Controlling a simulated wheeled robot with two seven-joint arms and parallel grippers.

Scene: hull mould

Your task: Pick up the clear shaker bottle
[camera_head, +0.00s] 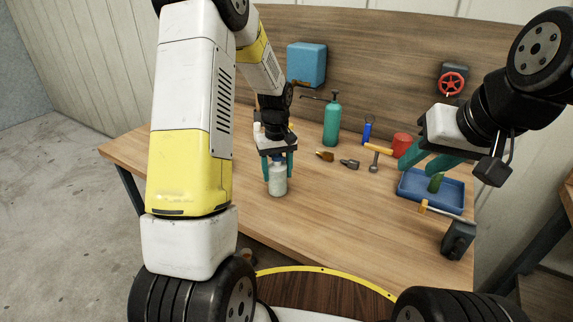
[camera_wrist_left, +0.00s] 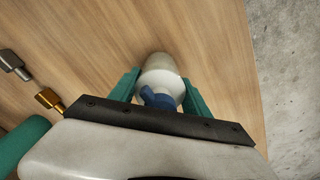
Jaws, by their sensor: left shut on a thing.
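The clear shaker bottle (camera_head: 278,181) stands upright on the wooden workbench, pale and whitish with a blue cap. My left gripper (camera_head: 278,168) points down over it, with its green fingers on either side of the bottle's upper part, shut on it. In the left wrist view the bottle (camera_wrist_left: 160,78) shows between the two green fingers of the left gripper (camera_wrist_left: 160,90), its blue top nearest the palm. I cannot tell whether its base touches the bench. My right gripper (camera_head: 425,160) is at the right above the blue tray, its green fingers partly in view and no held thing visible.
A green pump bottle (camera_head: 332,122) stands behind the left gripper. Screwdriver-like tools (camera_head: 349,163), a hammer (camera_head: 375,160) and a red cylinder (camera_head: 402,144) lie or stand to the right. The blue tray (camera_head: 450,201) and a dark vise-like block (camera_head: 458,240) are further right. The bench front is clear.

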